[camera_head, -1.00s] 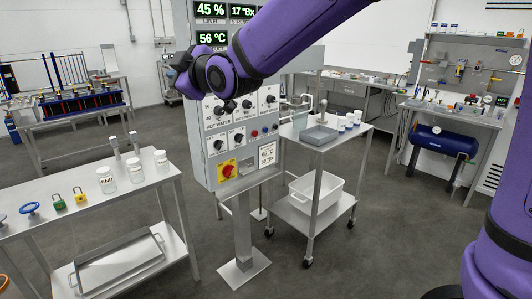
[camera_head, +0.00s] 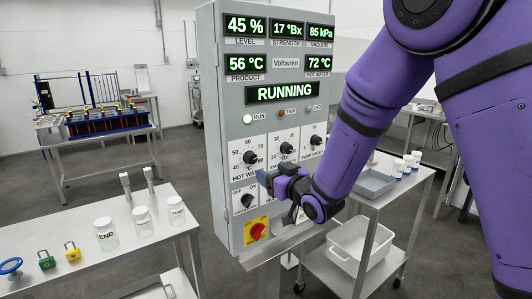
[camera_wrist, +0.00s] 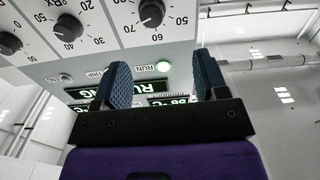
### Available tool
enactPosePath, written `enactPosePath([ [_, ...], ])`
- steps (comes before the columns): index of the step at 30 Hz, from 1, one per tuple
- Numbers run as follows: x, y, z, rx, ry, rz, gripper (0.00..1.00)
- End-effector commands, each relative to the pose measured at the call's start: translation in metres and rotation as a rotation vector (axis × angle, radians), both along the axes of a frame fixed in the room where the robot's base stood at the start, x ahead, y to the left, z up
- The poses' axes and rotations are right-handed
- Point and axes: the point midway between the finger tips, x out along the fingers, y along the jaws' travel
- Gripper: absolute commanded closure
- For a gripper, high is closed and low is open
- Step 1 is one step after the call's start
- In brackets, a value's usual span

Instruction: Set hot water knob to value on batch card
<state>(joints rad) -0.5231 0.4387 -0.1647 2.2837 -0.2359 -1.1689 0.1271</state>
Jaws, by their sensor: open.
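The hot water knob (camera_head: 250,158) is a black round dial on the grey control panel, with a scale around it. In the wrist view, turned over, the hot water knob (camera_wrist: 151,12) is at the top edge, beside marks 50, 60 and 70. Its pointer is too small to read surely. My gripper (camera_head: 268,181) is in front of the panel, just below and right of the knob. In the wrist view my gripper (camera_wrist: 162,82) has its two blue fingers apart with nothing between them. The batch card is not clearly visible; my arm covers the lower right panel.
Strength (camera_head: 286,149) and pump speed (camera_head: 315,140) knobs sit right of the hot water knob. Below are smaller switches and a red-yellow main switch (camera_head: 257,231). The display reads hot water 72 °C, RUNNING. A bench with jars (camera_head: 106,234) stands left, a cart (camera_head: 415,190) right.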

Motion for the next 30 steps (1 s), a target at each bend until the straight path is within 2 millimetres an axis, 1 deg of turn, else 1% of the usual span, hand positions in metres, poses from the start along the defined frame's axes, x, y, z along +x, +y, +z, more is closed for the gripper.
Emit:
enactPosePath([
  [2, 0.0, -0.001, -0.006, 0.023, 0.014, 0.003, 0.33],
  [5, 0.003, 0.0, -0.008, 0.036, 0.02, 0.005, 0.33],
  [7, 0.008, 0.004, -0.008, 0.035, 0.019, 0.005, 0.33],
  [11, 0.024, 0.014, -0.008, 0.034, 0.017, 0.004, 0.33],
  [18, 0.059, 0.038, -0.008, 0.033, 0.017, 0.005, 0.33],
  [21, 0.071, 0.047, -0.008, 0.032, 0.018, 0.005, 0.33],
  [25, 0.082, 0.054, -0.008, 0.032, 0.018, 0.003, 0.33],
  [30, 0.089, 0.058, -0.008, 0.033, 0.019, 0.003, 0.33],
])
